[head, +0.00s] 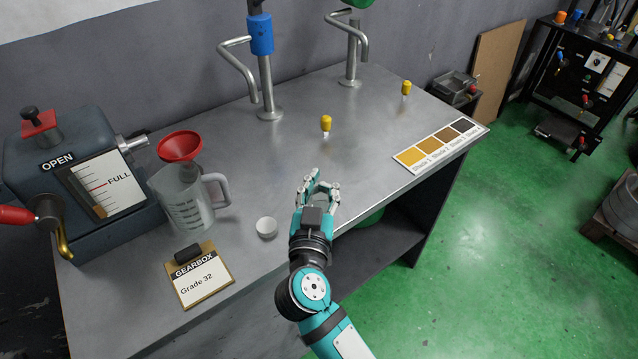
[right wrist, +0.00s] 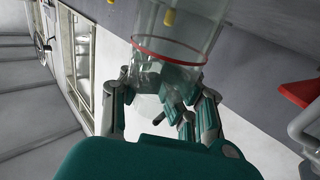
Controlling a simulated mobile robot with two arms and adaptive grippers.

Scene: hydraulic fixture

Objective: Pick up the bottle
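My right gripper (head: 322,180) is at the front edge of the metal bench, with its fingers curved towards each other. In the right wrist view a clear bottle (right wrist: 172,50) with a red ring stands between the fingers of this gripper (right wrist: 165,95). The fingers are close on both sides of it, and teal finger parts show through its wall. I cannot tell whether they press on it. In the head view the clear bottle is hard to make out among the fingers. My left gripper is not in view.
A white round cap (head: 266,227), a clear jug (head: 188,205) with a red funnel (head: 181,146) and a gearbox clipboard (head: 200,278) lie left of the gripper. Two yellow-topped pieces (head: 325,124) and a shade card (head: 440,146) are behind and right. Metal taps (head: 266,85) rise behind.

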